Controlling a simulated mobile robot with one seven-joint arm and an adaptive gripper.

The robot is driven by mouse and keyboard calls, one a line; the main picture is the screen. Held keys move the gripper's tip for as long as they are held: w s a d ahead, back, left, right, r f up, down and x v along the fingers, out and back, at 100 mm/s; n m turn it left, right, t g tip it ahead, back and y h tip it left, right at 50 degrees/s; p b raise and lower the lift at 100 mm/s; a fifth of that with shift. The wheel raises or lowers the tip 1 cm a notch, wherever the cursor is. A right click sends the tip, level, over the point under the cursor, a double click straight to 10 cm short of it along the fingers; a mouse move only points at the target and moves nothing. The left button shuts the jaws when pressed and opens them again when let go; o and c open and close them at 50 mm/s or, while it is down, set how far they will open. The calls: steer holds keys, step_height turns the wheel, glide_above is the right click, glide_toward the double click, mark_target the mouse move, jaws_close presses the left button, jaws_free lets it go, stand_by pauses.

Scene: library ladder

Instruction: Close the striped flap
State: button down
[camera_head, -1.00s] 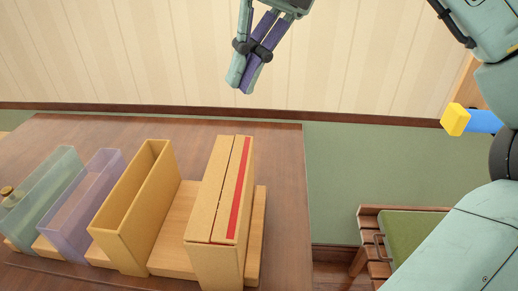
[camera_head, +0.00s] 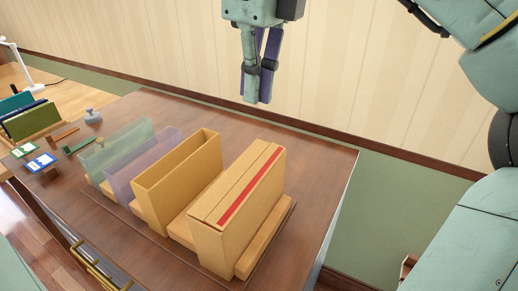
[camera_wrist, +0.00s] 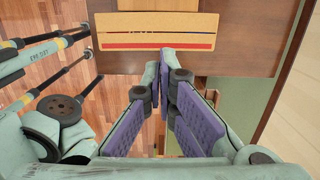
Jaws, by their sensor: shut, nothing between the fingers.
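The striped flap (camera_head: 251,184) is a tan panel with a red stripe on top of a tall cardboard box (camera_head: 222,245). It lies almost flat beside a plain flap (camera_head: 235,180), with a thin dark seam between them. In the wrist view, the striped flap (camera_wrist: 155,45) is at the top, and a narrow gap shows bits of colour along the seam. My gripper (camera_head: 256,100) points down with its fingers together and empty. It is in the air behind and above the box, apart from it.
An open tan box (camera_head: 178,185), a clear purple box (camera_head: 145,165) and a clear green box (camera_head: 118,145) stand left of the striped one on the wooden table (camera_head: 310,200). Small cards (camera_head: 40,163) and a stamp-like object (camera_head: 92,115) lie farther left.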

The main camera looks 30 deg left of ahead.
steer(key=b, duration=0.8)
glide_toward(245, 174)
steer(key=f, duration=0.5)
steer(key=shift+w+a, duration=0.2)
steer(key=shift+a+f+p, duration=0.1)
steer(key=shift+f+p, duration=0.2)
steer(key=shift+f, duration=0.65)
steer(key=shift+s+a+f, duration=0.1)
steer(key=shift+f, duration=0.55)
steer(key=shift+r, duration=0.1)
steer(key=shift+a+r+p, duration=0.15)
steer(key=shift+r+p, duration=0.5)
steer(key=shift+p, duration=0.1)
step_height(245, 174, up, 7)
steer(key=shift+d, duration=0.35)
